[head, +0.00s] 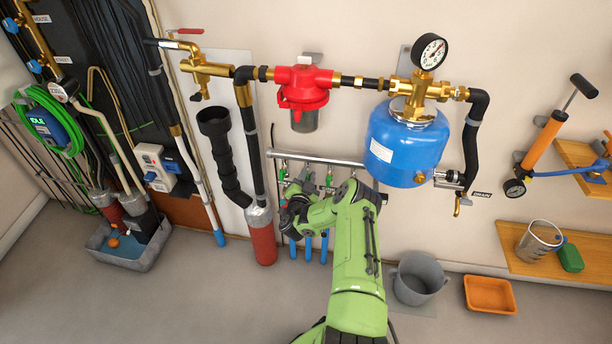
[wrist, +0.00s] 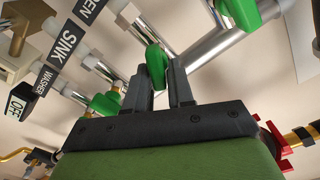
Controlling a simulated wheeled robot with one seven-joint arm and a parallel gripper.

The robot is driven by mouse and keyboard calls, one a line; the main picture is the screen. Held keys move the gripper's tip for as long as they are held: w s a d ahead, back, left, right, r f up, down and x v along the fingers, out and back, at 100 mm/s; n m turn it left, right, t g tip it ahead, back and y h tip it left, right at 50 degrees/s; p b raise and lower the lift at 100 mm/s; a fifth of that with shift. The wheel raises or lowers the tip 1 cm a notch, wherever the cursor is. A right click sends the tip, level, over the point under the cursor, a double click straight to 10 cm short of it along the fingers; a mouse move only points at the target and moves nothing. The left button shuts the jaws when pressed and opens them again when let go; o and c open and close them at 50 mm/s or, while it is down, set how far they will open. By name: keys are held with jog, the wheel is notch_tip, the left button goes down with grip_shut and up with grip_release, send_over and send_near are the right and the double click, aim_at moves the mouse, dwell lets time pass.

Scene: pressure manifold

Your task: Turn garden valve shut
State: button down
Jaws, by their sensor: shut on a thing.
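The manifold is a silver pipe (head: 318,159) on the wall, with several small green-handled valves and blue-ended pipes (head: 308,246) below it. In the wrist view a green valve handle (wrist: 155,62) stands between the two dark fingers of my gripper (wrist: 165,75), which is shut on it. Another green handle (wrist: 106,103) is at the lower left and one (wrist: 240,12) at the top right. Labels read SINK (wrist: 68,38), WASHER (wrist: 43,78) and one ending in EN (wrist: 88,10). I cannot tell which label belongs to the held handle. In the head view my arm largely hides the valves.
A blue tank (head: 405,143) with a gauge (head: 429,52) hangs right of the manifold, and a red filter (head: 304,88) above it. A grey bucket (head: 418,279) and orange tray (head: 490,295) are on the floor.

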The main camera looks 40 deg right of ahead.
jog(key=m, duration=0.3)
jog(key=f+m, duration=0.1)
jog(key=m, duration=0.1)
jog(key=shift+s+d+m+b, duration=0.1)
jog(key=shift+s+m+b, duration=0.2)
jog(key=shift+b, duration=0.1)
jog(key=m, duration=0.2)
jog(key=m+b, duration=0.1)
jog(key=m, duration=0.2)
jog(key=shift+f+m+b, duration=0.35)
jog(key=shift+m, duration=0.05)
jog(key=c, duration=1.1)
grip_release()
jog(key=shift+r, duration=0.1)
jog(key=shift+c, duration=0.2)
jog(key=p+v, duration=1.5)
jog(key=p, duration=0.1)
jog(key=shift+s+a, duration=0.25)
